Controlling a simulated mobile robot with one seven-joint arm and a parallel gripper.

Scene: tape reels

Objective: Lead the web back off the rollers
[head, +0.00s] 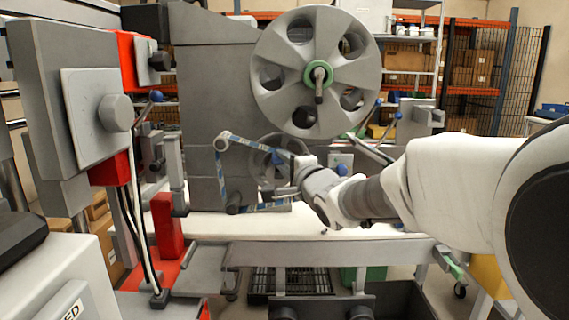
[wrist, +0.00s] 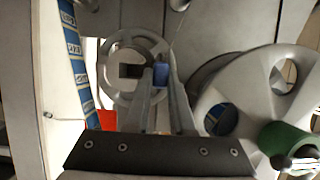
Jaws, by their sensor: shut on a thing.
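The web (head: 258,145) is a narrow blue strip with pale and yellow print. In the head view it runs from a roller at upper left (head: 221,142) right towards my gripper, down the left side, and along the bottom past a lower roller (head: 233,209). My gripper (head: 286,189) is in front of the machine face, its fingers pointing left. In the wrist view the fingers (wrist: 158,78) are close together on a small blue piece, seemingly of the web; the finger contact is partly hidden. Another stretch of web (wrist: 76,65) shows at left, apart from the fingers.
A large grey spoked reel (head: 318,70) with a green hub sits above my gripper. A smaller reel (head: 277,150) is behind the web. A grey-and-red machine block (head: 90,110) with knobs stands at left. A pale bench (head: 330,229) runs below.

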